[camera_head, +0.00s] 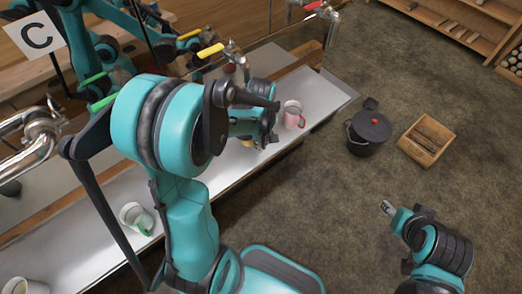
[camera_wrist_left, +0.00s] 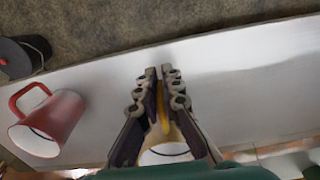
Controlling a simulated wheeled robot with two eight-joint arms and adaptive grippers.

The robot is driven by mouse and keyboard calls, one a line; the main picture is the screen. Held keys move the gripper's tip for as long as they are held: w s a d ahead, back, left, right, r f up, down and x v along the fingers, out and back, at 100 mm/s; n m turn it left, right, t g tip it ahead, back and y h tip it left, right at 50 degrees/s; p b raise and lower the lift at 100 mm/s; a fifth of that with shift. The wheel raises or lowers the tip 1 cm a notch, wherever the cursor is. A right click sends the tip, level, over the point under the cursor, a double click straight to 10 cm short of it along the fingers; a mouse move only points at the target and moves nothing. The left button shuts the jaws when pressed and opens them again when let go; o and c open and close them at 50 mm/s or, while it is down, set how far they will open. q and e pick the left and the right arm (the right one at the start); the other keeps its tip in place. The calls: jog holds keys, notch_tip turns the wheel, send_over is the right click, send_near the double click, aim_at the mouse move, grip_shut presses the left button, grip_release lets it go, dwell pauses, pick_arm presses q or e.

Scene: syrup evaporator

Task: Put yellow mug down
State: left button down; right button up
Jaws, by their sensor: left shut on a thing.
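The yellow mug (camera_wrist_left: 165,149) is mostly hidden between the dark fingers of my left gripper (camera_wrist_left: 159,74) in the left wrist view. The fingers are shut on its yellow handle, which shows as a thin strip between them. In the head view my left gripper (camera_head: 264,137) is over the metal shelf (camera_head: 226,154), partly covered by my arm, and only a bit of yellow shows there. I cannot tell whether the mug's base touches the shelf. My right gripper (camera_head: 387,208) is over the floor at the right, away from the shelf; its jaws are too small to judge.
A red mug (camera_head: 292,116) stands just right of my left gripper; it also shows in the left wrist view (camera_wrist_left: 52,122). A green-handled mug (camera_head: 136,217) stands further left. Yellow-handled (camera_head: 210,50) and red-handled taps hang above. A black pot (camera_head: 370,128) and wooden box (camera_head: 427,140) sit on the floor.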

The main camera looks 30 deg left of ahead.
pick_arm(q)
jog(key=shift+w+f+b, duration=0.1)
jog(key=shift+f+b, duration=0.45)
jog(key=shift+f, duration=0.95)
jog(key=shift+f, duration=0.1)
jog(key=c, duration=1.7)
grip_release()
